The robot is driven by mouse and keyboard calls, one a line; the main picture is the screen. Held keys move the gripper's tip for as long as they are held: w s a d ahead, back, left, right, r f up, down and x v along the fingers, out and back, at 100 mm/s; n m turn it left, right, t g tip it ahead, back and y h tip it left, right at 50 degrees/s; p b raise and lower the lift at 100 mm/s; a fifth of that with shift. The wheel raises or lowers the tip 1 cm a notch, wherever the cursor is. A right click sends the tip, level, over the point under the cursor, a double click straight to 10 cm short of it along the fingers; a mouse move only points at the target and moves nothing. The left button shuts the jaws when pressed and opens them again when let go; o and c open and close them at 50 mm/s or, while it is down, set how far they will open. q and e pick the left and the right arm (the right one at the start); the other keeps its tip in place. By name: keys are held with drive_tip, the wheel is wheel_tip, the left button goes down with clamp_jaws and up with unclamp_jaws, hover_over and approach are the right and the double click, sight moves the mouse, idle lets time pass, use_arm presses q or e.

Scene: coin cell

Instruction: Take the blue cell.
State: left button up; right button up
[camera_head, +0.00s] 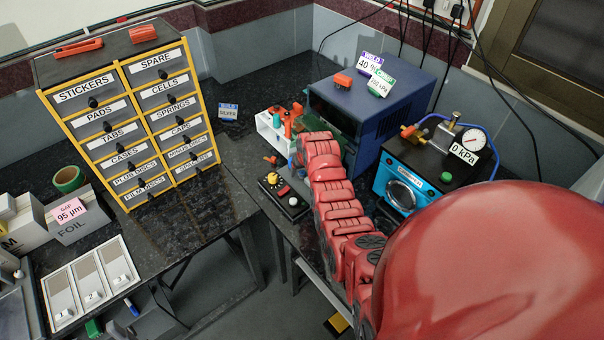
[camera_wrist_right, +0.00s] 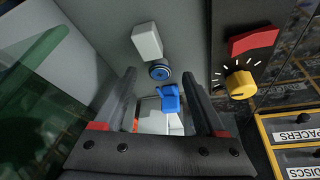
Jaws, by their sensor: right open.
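In the right wrist view, a small round blue piece with a dark face (camera_wrist_right: 160,72) shows between the fingertips of my right gripper (camera_wrist_right: 161,76), beside a white block. It looks like the blue cell, but it is small. A second, blocky blue piece (camera_wrist_right: 170,100) shows lower, between the fingers, over a pale part. My right gripper is open, its fingers apart on either side of both pieces; I see no contact. In the head view my red right arm reaches to the bench beside the blue box, and it hides much of the work area. My left gripper is not in view.
A control box (camera_head: 297,205) with a yellow knob (camera_wrist_right: 240,84) stands close by. A white rack (camera_head: 267,132), a blue box (camera_head: 392,85) and a gauge unit (camera_head: 447,178) crowd the bench. The labelled drawer cabinet (camera_head: 92,120) stands left. A green see-through sheet (camera_wrist_right: 35,110) is near.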

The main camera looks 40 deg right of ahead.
drive_tip(key=shift+f, duration=0.2)
idle(0.4)
drive_tip(key=c, duration=0.9)
